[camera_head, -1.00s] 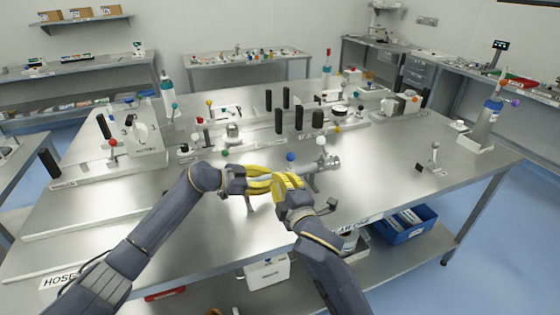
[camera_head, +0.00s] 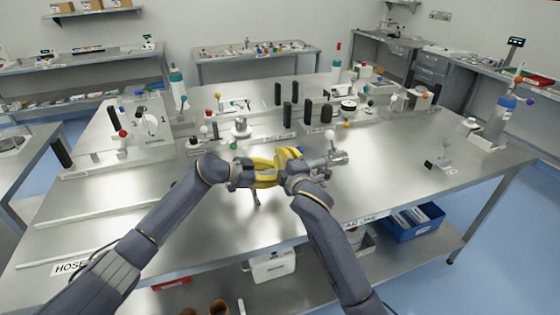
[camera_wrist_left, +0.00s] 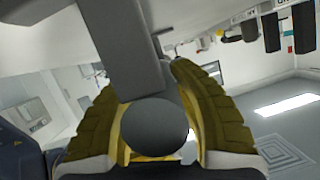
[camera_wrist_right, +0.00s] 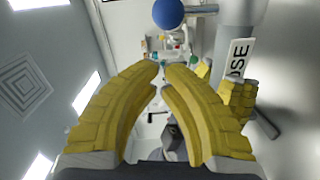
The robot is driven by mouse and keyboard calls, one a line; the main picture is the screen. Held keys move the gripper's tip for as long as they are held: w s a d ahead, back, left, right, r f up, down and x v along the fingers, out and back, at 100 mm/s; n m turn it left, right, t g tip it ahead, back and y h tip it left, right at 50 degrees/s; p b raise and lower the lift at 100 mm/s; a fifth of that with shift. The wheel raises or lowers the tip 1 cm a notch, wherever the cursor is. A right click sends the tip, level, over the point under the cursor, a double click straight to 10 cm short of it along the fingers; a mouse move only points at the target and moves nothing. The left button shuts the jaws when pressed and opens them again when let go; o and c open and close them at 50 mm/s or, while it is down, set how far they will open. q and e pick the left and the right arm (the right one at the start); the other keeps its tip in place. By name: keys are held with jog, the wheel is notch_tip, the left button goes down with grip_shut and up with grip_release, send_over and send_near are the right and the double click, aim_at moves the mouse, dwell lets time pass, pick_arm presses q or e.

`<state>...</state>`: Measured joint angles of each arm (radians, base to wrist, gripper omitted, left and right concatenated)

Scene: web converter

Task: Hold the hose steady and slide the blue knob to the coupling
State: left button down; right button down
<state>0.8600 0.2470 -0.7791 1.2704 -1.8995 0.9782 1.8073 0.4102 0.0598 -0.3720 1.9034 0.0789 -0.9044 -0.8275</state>
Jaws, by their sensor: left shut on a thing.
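The blue knob (camera_head: 299,150) shows just above my right gripper's fingers in the head view. It is clear and round at the top of the right wrist view (camera_wrist_right: 168,14), beyond the fingertips and apart from them. My left gripper (camera_wrist_left: 155,85) has its yellow fingers around a grey cylindrical piece (camera_wrist_left: 153,126), which looks like the hose. My right gripper (camera_wrist_right: 161,68) has its fingertips close together with a narrow gap and nothing seen between them. A metal tube fitting (camera_head: 335,159), possibly the coupling, lies right of the right gripper. The grippers hide most of the hose.
Black upright posts (camera_head: 326,113) and small fixtures stand behind the grippers. A small stand (camera_head: 440,160) is at the right. A blue bin (camera_head: 412,222) sits on the lower shelf.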

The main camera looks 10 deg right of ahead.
jog(key=shift+w+d+f, duration=0.1)
jog(key=shift+w+d, duration=0.15)
jog(key=shift+d, duration=0.25)
jog(key=shift+w+d+f, duration=0.1)
jog(key=shift+w+d, duration=0.1)
jog(key=shift+d, duration=0.25)
jog(key=shift+d, duration=0.1)
jog(key=shift+w+d, duration=0.25)
jog(key=shift+d, duration=0.65)
jog(key=shift+w+d, duration=0.2)
jog(key=shift+d, duration=0.7)
jog(key=shift+w+d, duration=0.25)
jog(key=shift+d, duration=0.65)
jog(key=shift+s+a+r, duration=0.15)
jog(key=shift+s+a, duration=0.15)
jog(key=shift+a, duration=0.25)
send_near(301, 149)
jog(key=s+a, duration=0.2)
jog(key=shift+s+a+r, duration=0.2)
jog(key=shift+s+a, duration=0.05)
